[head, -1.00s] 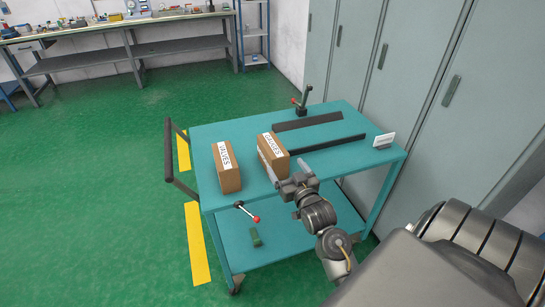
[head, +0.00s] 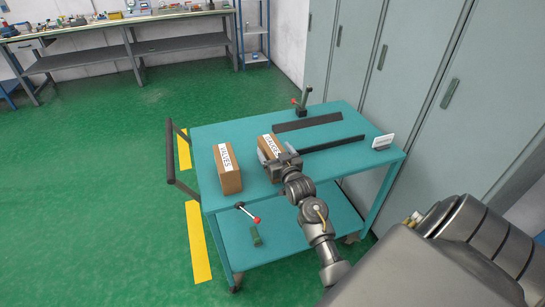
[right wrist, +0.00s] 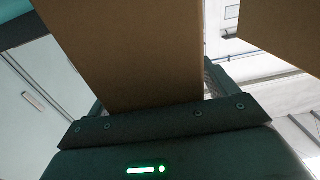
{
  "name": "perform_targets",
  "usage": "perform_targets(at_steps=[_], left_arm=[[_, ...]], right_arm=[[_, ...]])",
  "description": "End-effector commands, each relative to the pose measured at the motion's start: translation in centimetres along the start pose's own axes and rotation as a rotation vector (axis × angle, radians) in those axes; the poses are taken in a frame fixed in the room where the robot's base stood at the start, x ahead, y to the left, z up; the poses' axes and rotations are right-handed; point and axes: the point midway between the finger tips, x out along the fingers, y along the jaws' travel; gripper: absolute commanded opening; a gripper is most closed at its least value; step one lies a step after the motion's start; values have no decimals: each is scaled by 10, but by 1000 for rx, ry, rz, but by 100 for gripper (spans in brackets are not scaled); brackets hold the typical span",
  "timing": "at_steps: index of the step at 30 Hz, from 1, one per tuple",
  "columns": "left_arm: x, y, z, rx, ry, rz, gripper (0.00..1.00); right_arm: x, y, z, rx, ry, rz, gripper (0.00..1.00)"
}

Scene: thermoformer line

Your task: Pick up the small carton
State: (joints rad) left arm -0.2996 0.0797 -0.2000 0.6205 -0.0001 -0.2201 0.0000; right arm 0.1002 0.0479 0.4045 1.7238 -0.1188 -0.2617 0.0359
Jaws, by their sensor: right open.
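Two brown cartons with white labels stand on the teal cart top. The left carton (head: 228,170) reads "VALVES". The right carton (head: 268,140) has a label that is partly hidden now and read as "GAUGES" earlier. My right gripper (head: 276,155) is open at the near side of the right carton, with its fingers around the carton's sides. In the right wrist view the carton (right wrist: 125,50) stands between the fingers, close to the palm. Whether the fingers touch it, I cannot tell. The left carton (right wrist: 285,30) shows at upper right there. My left gripper is not in view.
The cart (head: 205,135) carries two dark strips (head: 330,144), a small white sign (head: 383,141) and a lever with a red knob (head: 303,102) at the back. Grey lockers (head: 400,70) stand close behind the cart.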

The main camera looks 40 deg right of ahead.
Motion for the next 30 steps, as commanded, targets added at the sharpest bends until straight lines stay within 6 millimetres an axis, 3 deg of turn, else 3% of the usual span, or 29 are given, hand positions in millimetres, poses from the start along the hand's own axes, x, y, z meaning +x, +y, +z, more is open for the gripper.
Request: perform_targets(at_steps=[6,20,30], left_arm=[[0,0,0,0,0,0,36],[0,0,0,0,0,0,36],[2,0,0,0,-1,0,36]], right_arm=[[1,0,0,-1,0,0,85],[0,0,0,-1,0,0,26],[1,0,-5,-1,5,0,26]])
